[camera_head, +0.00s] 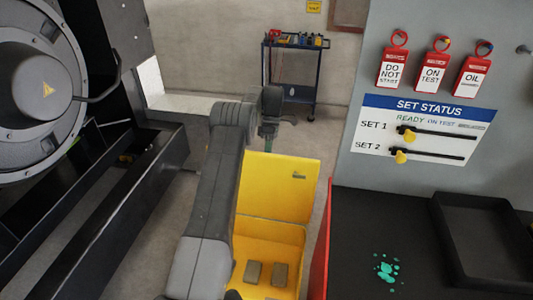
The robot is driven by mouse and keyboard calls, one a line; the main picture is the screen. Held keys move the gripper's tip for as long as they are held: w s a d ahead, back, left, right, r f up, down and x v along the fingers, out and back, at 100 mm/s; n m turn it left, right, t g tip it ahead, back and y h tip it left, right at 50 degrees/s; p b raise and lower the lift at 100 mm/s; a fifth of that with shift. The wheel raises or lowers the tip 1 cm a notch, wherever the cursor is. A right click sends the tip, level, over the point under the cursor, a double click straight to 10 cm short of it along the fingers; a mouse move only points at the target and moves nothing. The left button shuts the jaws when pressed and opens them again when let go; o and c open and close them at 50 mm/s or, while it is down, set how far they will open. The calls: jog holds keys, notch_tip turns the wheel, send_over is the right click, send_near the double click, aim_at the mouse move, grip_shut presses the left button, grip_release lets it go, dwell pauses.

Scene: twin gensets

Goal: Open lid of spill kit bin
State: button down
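The yellow spill kit bin (268,250) stands on the floor at the lower middle, partly hidden by my arm. Its yellow lid (285,190) stands raised at the back, with a small dark mark near its upper right. The bin's inside shows, with two grey-brown blocks (265,272) in it. My gripper (270,135) shows at the end of my arm, by the lid's top edge, pointing away from me. Its fingers are small and dark; I cannot tell whether they touch the lid or are open.
A dark bench (400,225) with a black tray (485,240) and a green splash stands close on the right, under a status board (425,130) with red tags. A black genset frame (110,215) fills the left. A blue cart (295,75) stands at the back wall.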

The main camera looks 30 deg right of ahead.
jog(key=shift+w+f, duration=0.1)
jog(key=shift+f, duration=0.5)
jog(key=c, duration=1.7)
grip_release()
jog(key=shift+d, duration=0.1)
jog(key=shift+o, duration=1.2)
jog(key=shift+w+d, duration=0.1)
jog(key=shift+w, duration=0.05)
jog(key=shift+r, duration=0.2)
